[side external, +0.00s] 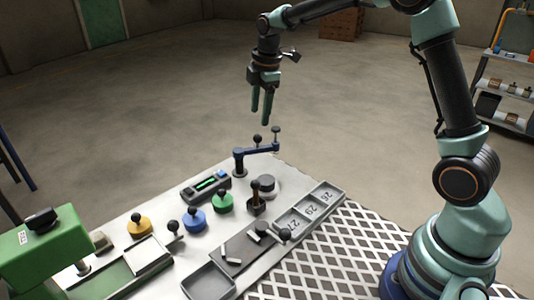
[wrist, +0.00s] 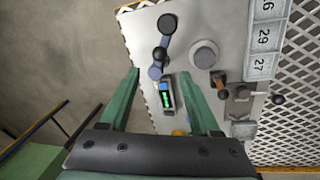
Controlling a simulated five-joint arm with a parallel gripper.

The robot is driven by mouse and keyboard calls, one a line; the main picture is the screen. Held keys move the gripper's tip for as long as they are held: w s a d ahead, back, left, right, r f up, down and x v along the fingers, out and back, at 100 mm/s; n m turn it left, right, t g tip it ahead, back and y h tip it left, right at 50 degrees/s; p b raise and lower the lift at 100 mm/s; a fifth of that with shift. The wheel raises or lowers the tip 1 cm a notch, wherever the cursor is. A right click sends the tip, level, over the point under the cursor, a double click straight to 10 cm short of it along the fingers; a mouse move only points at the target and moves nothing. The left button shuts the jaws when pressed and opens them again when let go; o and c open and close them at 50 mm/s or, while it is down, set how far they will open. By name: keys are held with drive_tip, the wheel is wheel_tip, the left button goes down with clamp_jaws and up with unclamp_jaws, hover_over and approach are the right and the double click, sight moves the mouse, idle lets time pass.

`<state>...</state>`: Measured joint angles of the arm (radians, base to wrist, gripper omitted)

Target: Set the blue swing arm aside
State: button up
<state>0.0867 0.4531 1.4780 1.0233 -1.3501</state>
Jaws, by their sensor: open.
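The blue swing arm (side external: 262,150) is a flat blue bar on a dark post at the far edge of the work table. Dark ball-topped knobs stand up from it. In the wrist view the swing arm (wrist: 167,42) lies ahead of the fingertips. My gripper (side external: 260,116) is open and empty, pointing down, above the swing arm and apart from it. In the wrist view its two green fingers (wrist: 158,76) stand apart with a display box (wrist: 166,96) showing between them.
Yellow, blue and green knobs (side external: 222,203) stand on the table near the display box. A round grey disc (side external: 267,185) and numbered trays (side external: 308,209) lie to the right. A green machine (side external: 45,250) stands at the left. Bare floor lies beyond the table.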

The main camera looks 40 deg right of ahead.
sight(258, 135)
drive_tip(key=f, duration=0.2)
drive_tip(key=w+f, duration=0.1)
drive_tip(key=f, duration=0.5)
drive_tip(key=shift+w+d, duration=0.2)
drive_tip(key=shift+d, duration=0.05)
clamp_jaws()
idle(1.0)
